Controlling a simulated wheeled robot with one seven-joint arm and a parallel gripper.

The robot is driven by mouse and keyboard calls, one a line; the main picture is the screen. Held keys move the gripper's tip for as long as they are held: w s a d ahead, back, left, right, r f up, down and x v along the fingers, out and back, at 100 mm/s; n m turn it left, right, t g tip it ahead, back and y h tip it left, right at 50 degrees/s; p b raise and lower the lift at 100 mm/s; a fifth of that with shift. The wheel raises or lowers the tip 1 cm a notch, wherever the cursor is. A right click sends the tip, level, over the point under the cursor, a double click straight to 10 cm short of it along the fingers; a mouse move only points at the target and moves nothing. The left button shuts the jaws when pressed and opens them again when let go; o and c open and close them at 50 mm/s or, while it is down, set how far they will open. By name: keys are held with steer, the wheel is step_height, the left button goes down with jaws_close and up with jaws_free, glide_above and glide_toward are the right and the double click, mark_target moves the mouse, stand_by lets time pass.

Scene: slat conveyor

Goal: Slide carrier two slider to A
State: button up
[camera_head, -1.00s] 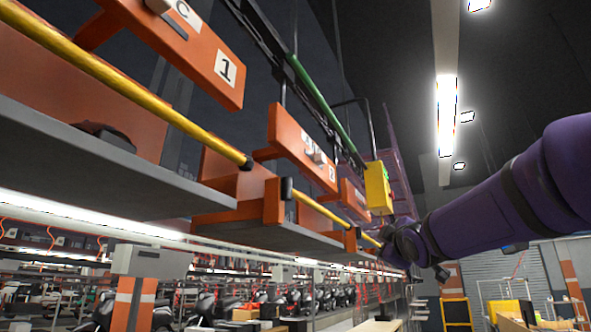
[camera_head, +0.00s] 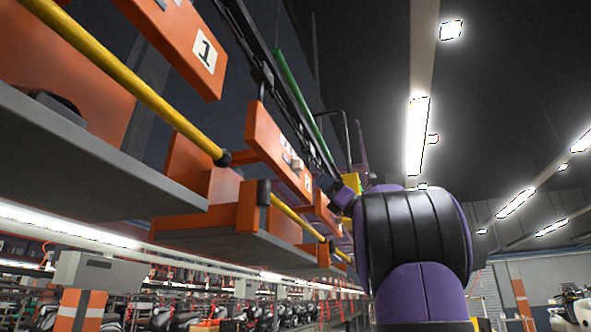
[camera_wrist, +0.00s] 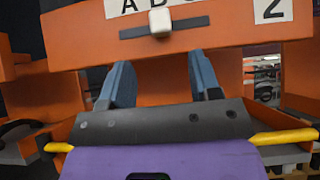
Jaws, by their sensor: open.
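The carrier two panel (camera_wrist: 90,40) is an orange board with a "2" plate (camera_wrist: 273,10) and a white A-B-C label strip. Its slider, a pale knob (camera_wrist: 160,21), sits about midway along a dark slot, near B. The panel (camera_head: 262,140) and its slider (camera_head: 297,164) also show in the head view. My gripper (camera_wrist: 160,62) is open and empty. Its two blue-grey fingers are spread, one to each side of the knob and below it, with tips over the panel's lower edge.
The carrier one panel (camera_head: 188,40) hangs nearer on the left. A yellow rail (camera_head: 130,80) and grey carrier shelves (camera_head: 85,160) run along the line. Open space lies to the right.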

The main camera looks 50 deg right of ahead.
mark_target(303, 168)
steer(key=x, duration=1)
steer(key=shift+f, duration=0.1)
jaws_close()
steer(key=a, duration=0.1)
steer(key=s+a, duration=0.1)
steer(key=a, duration=0.1)
steer(key=s+a, duration=0.1)
steer(key=shift+a, duration=0.35)
jaws_free()
steer(key=shift+s+a, duration=0.1)
steer(key=shift+a, duration=0.1)
steer(key=shift+d, duration=0.1)
